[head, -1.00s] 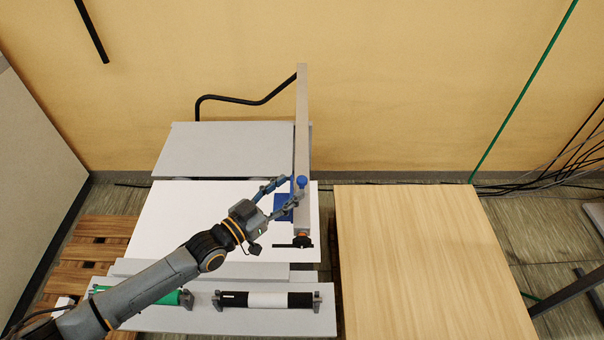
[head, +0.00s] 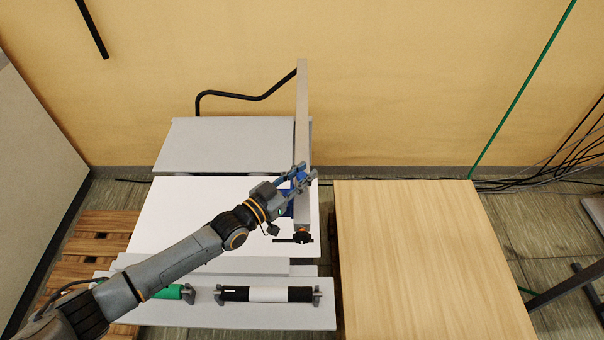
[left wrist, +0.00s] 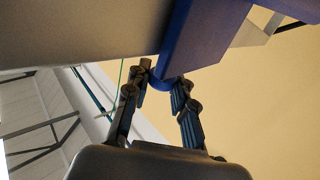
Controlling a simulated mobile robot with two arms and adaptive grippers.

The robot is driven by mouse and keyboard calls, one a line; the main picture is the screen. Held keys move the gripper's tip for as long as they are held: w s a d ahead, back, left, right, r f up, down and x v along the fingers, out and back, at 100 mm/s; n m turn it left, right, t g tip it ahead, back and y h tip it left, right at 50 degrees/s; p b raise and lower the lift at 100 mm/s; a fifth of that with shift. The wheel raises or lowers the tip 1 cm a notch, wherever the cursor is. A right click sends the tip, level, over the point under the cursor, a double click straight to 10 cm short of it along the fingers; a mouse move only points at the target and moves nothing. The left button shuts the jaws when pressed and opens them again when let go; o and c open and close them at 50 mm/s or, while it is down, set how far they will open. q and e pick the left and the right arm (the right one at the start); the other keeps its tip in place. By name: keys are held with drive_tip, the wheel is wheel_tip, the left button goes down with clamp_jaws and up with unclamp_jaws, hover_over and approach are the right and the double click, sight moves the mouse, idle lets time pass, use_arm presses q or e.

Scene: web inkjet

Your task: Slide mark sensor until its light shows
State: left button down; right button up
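The mark sensor is a blue block (left wrist: 203,40) with a rounded blue knob on the grey rail (head: 302,100), above the white web (head: 165,215). In the head view my left gripper (head: 304,176) is at the rail and covers most of the sensor. In the left wrist view my left gripper (left wrist: 164,80) has its fingers apart, one on each side of the blue knob. I cannot tell whether they touch it. No lit light shows on the sensor in these views. My right gripper is in neither view.
A black and white roller (head: 268,294) lies in front, with a green roller (head: 172,292) partly behind my arm. A wooden table (head: 430,255) stands to the right.

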use_arm(q)
drive_tip(key=shift+s+f, duration=0.1)
idle(0.3)
drive_tip(key=c, duration=1.1)
unclamp_jaws()
drive_tip(key=shift+a, duration=0.1)
drive_tip(key=v, duration=1.2)
